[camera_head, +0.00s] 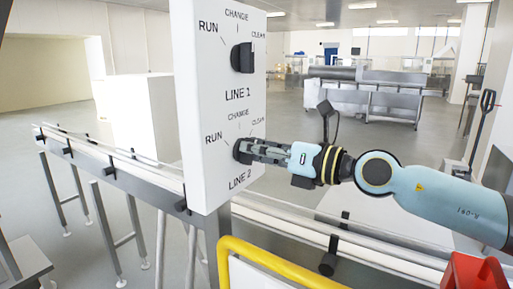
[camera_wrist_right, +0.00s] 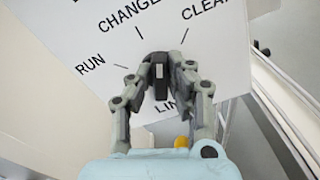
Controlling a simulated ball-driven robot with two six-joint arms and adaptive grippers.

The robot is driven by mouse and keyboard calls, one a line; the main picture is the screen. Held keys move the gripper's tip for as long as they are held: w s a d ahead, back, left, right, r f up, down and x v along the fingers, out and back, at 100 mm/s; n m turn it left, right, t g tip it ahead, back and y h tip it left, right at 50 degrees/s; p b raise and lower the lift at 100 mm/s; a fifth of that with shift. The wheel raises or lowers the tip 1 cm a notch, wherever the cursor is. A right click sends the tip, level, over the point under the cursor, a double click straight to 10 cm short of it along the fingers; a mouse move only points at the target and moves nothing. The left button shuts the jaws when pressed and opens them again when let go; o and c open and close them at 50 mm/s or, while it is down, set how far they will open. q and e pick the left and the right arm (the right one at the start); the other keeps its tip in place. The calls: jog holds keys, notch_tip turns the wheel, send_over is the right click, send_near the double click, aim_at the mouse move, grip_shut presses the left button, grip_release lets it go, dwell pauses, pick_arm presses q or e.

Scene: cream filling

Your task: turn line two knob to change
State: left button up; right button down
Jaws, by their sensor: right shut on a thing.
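The white control box (camera_head: 211,95) carries two knobs with RUN, CHANGE and CLEAR marks around each. The black line 2 knob (camera_wrist_right: 158,73) sits in the lower dial, above the LINE 2 label (camera_head: 240,178). My right gripper (camera_head: 246,151) comes in from the right and is shut on this knob. In the right wrist view its two fingers (camera_wrist_right: 158,82) press the knob's sides. The knob stands about upright in that view; I cannot tell exactly which mark it points at. The fingers largely hide it in the head view. My left gripper is not in view.
The black line 1 knob (camera_head: 243,58) is just above on the same panel. A conveyor rail (camera_head: 120,165) runs behind the box. A yellow rail (camera_head: 275,265) and a red object (camera_head: 475,272) are at the front. Open floor lies behind.

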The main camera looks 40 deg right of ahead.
jog(key=shift+a+n, duration=0.1)
jog(key=shift+n, duration=2.2)
jog(key=c, duration=1.3)
grip_release()
jog(key=shift+s, duration=0.1)
jog(key=shift+v, duration=3.75)
